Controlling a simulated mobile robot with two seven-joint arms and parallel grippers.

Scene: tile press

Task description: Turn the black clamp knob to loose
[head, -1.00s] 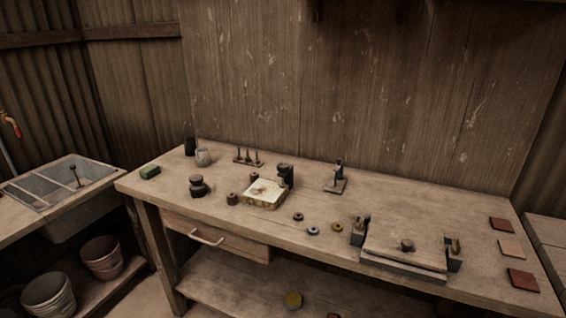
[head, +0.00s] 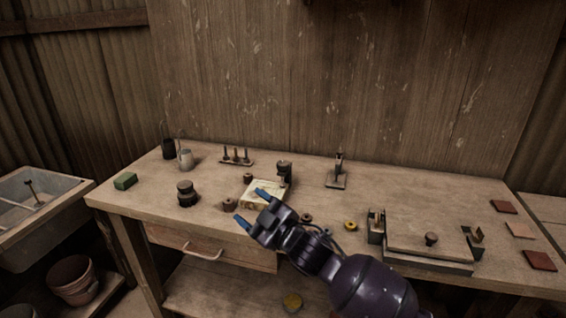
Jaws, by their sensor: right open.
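A black, round-topped knob-like fitting (head: 284,168) stands at the back right corner of a cream-topped block (head: 252,200) on the bench. A smaller dark knob (head: 431,239) sits on the flat plate of the press-like fixture (head: 425,262) at the right. I cannot tell for sure which of them is the clamp knob. My right gripper (head: 251,208) is open and empty, its blue-tipped fingers apart. In the picture it overlaps the front of the cream-topped block, left of and below the black fitting. My left gripper is not in view.
The wooden bench (head: 330,200) holds a dark stacked pot (head: 187,194), a green block (head: 125,181), a small stand (head: 337,172) and a yellow ring (head: 351,225). Reddish tiles (head: 540,261) lie at the right.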

